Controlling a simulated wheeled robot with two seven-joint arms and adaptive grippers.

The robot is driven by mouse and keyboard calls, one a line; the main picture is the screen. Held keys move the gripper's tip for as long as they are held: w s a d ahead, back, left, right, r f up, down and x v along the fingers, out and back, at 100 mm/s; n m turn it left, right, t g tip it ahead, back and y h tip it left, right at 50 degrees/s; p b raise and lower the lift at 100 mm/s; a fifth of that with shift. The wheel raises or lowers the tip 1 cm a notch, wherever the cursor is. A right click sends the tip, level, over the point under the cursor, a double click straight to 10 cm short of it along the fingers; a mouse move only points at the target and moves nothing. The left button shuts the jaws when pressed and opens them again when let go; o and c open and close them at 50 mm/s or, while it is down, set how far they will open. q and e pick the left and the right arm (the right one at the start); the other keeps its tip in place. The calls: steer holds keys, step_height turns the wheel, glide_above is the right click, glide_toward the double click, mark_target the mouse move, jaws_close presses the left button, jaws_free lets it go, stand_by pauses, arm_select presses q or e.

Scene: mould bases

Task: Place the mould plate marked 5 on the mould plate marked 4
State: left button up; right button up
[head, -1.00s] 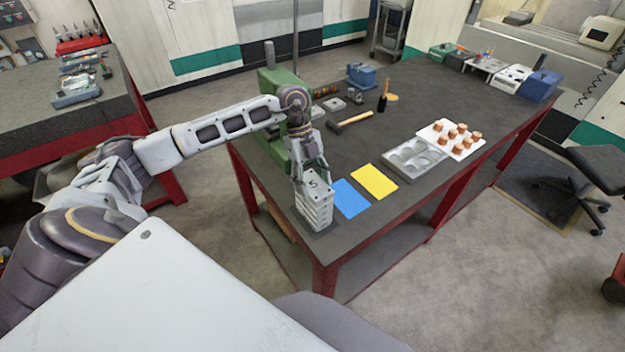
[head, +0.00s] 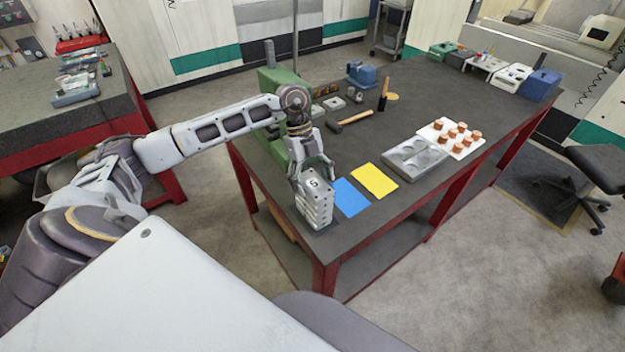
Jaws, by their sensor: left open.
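The mould plate marked 5 (head: 314,184) is the top plate of a grey stack at the near left corner of the dark table. Its number faces up. The plates under it form the rest of the stack (head: 317,212); the mould plate marked 4 cannot be told apart by its number, which is hidden. My left gripper (head: 312,172) is open just above and behind the top plate, its fingers apart; it holds nothing. The stack looks upright and squarely piled. My right gripper is not in view.
A blue sheet (head: 350,198) and a yellow sheet (head: 375,180) lie right of the stack. A green machine (head: 283,95) stands behind my gripper.

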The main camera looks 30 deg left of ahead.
arm_select(q)
steer(key=shift+w+a+r, duration=0.15)
steer(key=shift+a+r, duration=0.05)
steer(key=shift+r, duration=0.35)
steer(key=b+v, duration=0.2)
steer(key=v, duration=0.8)
steer(key=shift+a+r, duration=0.25)
steer(key=shift+r, duration=0.1)
